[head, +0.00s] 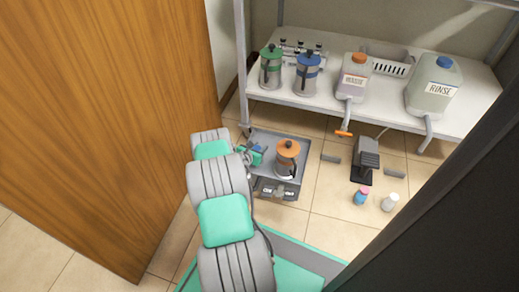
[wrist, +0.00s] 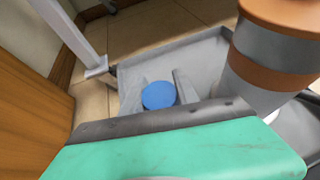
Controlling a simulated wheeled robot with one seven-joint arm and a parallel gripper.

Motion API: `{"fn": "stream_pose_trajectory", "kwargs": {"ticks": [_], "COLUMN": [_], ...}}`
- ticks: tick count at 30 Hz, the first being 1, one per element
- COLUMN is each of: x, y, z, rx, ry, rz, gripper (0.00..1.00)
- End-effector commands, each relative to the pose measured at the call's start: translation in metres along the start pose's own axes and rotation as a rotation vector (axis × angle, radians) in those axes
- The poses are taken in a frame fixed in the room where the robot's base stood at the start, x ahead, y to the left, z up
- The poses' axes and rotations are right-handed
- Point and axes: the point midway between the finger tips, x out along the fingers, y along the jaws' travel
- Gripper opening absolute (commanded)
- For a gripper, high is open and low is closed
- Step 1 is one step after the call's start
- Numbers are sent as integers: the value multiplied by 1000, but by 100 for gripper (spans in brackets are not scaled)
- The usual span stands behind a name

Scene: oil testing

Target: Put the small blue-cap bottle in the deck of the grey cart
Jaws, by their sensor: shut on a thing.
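The small blue-cap bottle (wrist: 158,95) shows in the wrist view as a round blue cap seen from above, between the two fingers of my gripper (wrist: 160,92). My gripper is shut on it. The bottle's body is hidden below the cap. In the head view my gripper (head: 257,150) is over the left part of the grey cart's deck (head: 298,142), which also shows in the wrist view (wrist: 188,52). I cannot tell whether the bottle touches the deck.
An orange-lid canister (head: 286,160) stands on the deck, close right of my gripper. A wooden door (head: 110,120) is at left. A white shelf (head: 330,108) with canisters and jugs is behind. A pink-capped bottle (head: 361,197) and a white bottle (head: 390,203) stand on the floor at right.

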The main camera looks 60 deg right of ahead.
Motion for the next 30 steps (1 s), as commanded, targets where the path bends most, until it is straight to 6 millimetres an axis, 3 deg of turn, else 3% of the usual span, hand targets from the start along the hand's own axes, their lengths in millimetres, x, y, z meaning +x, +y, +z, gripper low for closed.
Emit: {"fn": "stream_pose_trajectory", "kwargs": {"ticks": [5,6,13,23,30], "x": [1,1,1,-2,-58], "y": [0,0,0,0,2], "z": [-3,-3,-3,1,5], "rx": [0,0,0,-1,-6], "ry": [-1,0,1,1,3], "rz": [0,0,0,0,4], "gripper": [0,39,57,58,58]}}
